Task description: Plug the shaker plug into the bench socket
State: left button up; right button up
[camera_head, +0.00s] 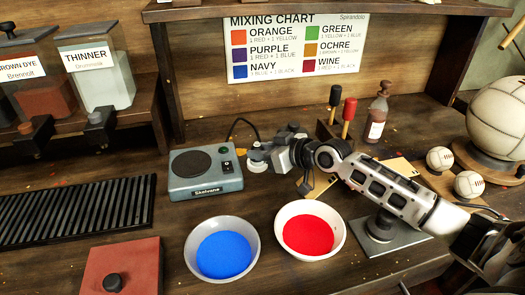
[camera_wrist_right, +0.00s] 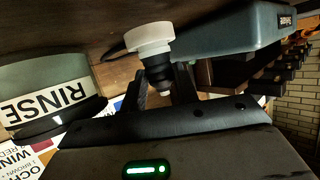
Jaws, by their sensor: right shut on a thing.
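The shaker (camera_head: 205,174) is a grey-blue box with a round black top, left of my right gripper in the head view. Its side also shows at the upper right of the wrist view (camera_wrist_right: 225,38). My right gripper (camera_head: 276,155) is shut on the plug (camera_head: 257,153), a pale, round-ended piece with a dark grey body. In the wrist view the plug (camera_wrist_right: 151,45) sticks out from between the fingers (camera_wrist_right: 161,86). A black cable (camera_head: 240,122) arches behind the shaker toward the plug. I cannot make out the bench socket. My left gripper is not in view.
A bowl of blue dye (camera_head: 222,247) and a bowl of red dye (camera_head: 310,231) stand in front. A brown bottle (camera_head: 376,117) and two handled tools (camera_head: 342,112) are behind my right arm. Leather balls (camera_head: 468,184) lie right. A slatted rack (camera_head: 75,216) lies left.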

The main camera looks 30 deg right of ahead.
jog(key=shift+s+f, duration=0.1)
jog(key=shift+f, duration=0.35)
jog(key=o, duration=1)
jog(key=shift+f, duration=0.1)
jog(key=shift+o, duration=0.2)
jog(key=v, duration=1.2)
jog(key=shift+s+r+p, duration=0.15)
jog(key=shift+r+p, duration=0.2)
jog(key=shift+r, duration=0.15)
jog(key=shift+p+v, duration=0.85)
jog(key=shift+v, duration=0.85)
jog(key=shift+r, duration=0.1)
